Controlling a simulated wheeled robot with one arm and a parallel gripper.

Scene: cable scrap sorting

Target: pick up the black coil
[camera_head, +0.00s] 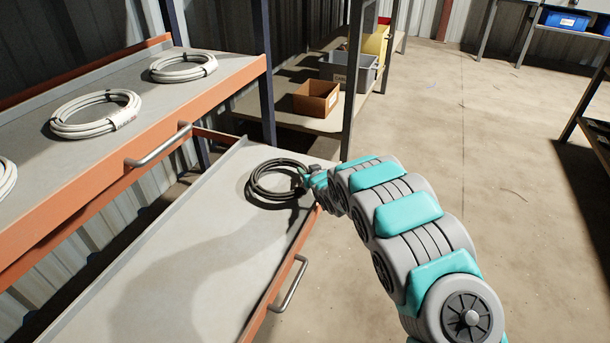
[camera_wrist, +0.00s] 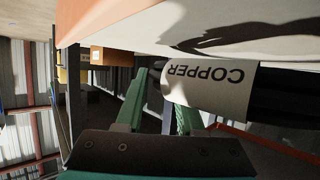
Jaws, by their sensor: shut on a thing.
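The black coil (camera_head: 256,190) is a ring of dark cable over the far end of the pulled-out grey shelf (camera_head: 190,262). My gripper (camera_head: 306,178) is at the coil's right side, shut on it. In the wrist view, the green fingers of my gripper (camera_wrist: 160,105) stand on either side of a dark piece of the coil (camera_wrist: 285,95). A white label reading "COPPER" (camera_wrist: 208,86) wraps the cable beside the fingers, upside down in that view. I cannot tell whether the coil rests on the shelf or hangs just above it.
White coils (camera_head: 95,114) lie on the higher orange-edged shelf (camera_head: 225,85) at left. Metal handles (camera_head: 288,285) stick out from the shelf fronts. A brown box (camera_head: 316,98) and grey bin (camera_head: 345,72) stand on the rack behind. The floor at right is clear.

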